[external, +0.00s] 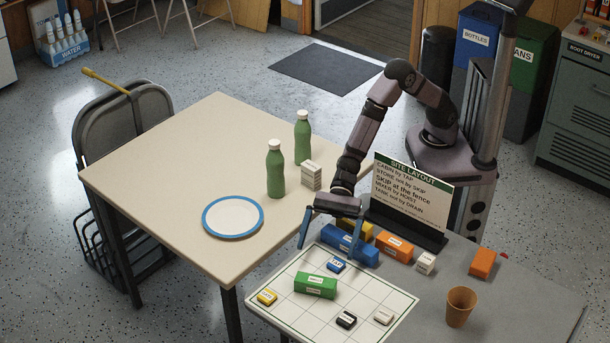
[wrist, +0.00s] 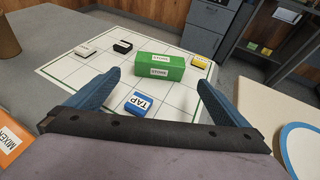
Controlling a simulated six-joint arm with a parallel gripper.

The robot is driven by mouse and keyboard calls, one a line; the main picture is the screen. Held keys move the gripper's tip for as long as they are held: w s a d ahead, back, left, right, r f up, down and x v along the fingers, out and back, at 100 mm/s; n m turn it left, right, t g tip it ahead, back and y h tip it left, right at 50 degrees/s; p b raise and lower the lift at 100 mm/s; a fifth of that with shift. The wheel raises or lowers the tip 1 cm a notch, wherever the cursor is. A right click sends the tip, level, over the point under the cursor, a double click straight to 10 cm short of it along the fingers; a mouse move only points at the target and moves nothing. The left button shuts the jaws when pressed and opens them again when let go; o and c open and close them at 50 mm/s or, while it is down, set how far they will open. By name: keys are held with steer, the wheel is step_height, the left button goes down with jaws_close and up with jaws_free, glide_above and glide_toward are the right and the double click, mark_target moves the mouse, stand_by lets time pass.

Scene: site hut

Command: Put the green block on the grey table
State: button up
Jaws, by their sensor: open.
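The green block (external: 315,286) lies on the white gridded board (external: 283,309), which rests on the grey table (external: 525,308). In the wrist view the labelled green block (wrist: 159,72) lies ahead of my fingers, framed by them but apart from them. My gripper (external: 330,240) is open and empty above the far part of the board. It also shows in the wrist view (wrist: 158,80), with the small blue TAP block (wrist: 137,103) below, between its blue fingers.
Yellow (external: 267,297), black (external: 346,320) and white (external: 384,317) blocks lie on the board. Behind it are a long blue block (external: 350,250), orange blocks and the SITE LAYOUT sign (external: 412,195). A brown cup (external: 460,307) stands right. The beige table (external: 180,170) holds bottles and a plate.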

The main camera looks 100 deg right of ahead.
mark_target(317, 276)
steer(key=shift+w+x, duration=0.25)
steer(key=shift+x, duration=1.15)
steer(key=shift+p+x, duration=0.7)
steer(key=shift+x, duration=2.8)
steer(key=shift+s+a+r, duration=0.1)
steer(key=shift+s+r, duration=0.05)
steer(key=c, duration=1.1)
steer(key=shift+r, duration=0.15)
